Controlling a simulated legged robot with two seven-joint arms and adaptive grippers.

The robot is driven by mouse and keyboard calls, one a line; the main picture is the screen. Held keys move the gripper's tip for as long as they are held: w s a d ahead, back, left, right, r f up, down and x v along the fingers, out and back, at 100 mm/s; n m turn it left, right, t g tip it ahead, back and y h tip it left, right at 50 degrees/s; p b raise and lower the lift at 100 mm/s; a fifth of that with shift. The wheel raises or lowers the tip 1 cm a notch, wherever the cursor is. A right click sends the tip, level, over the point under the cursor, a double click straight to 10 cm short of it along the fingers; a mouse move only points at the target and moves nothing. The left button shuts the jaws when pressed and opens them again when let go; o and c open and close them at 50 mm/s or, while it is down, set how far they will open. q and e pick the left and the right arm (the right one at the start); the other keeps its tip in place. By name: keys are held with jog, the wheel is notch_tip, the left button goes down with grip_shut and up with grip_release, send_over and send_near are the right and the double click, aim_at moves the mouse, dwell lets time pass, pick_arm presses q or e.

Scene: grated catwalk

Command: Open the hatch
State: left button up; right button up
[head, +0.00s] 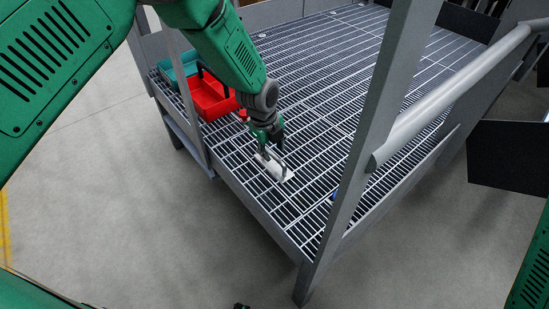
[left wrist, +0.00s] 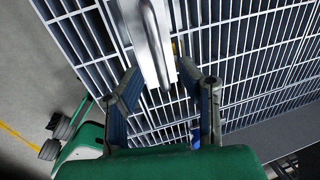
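The hatch seems to be part of the grated deck; its outline cannot be told from the grating. A white plate with a grey bar handle (head: 274,166) lies on the grating near the platform's front corner. The handle also shows in the left wrist view (left wrist: 152,38), at the top middle. My left gripper (head: 270,150) points down at the handle in the head view. In the left wrist view its two fingers (left wrist: 160,78) are apart and empty, with the handle ahead of them. Contact with the handle cannot be made out. My right gripper is not identifiable.
A red open box (head: 210,98) and a teal box (head: 180,68) stand on the deck at the left. A grey post (head: 365,125) and sloping handrail (head: 450,90) flank the deck's right side. A small blue thing (head: 334,195) lies near the post. Concrete floor surrounds the platform.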

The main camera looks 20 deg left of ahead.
pick_arm(q)
jog(key=shift+w+d+f, duration=0.1)
jog(key=shift+f, duration=0.5)
jog(key=shift+w+d+f, duration=0.1)
jog(key=shift+f, duration=0.5)
grip_shut()
jog(key=shift+r, duration=0.1)
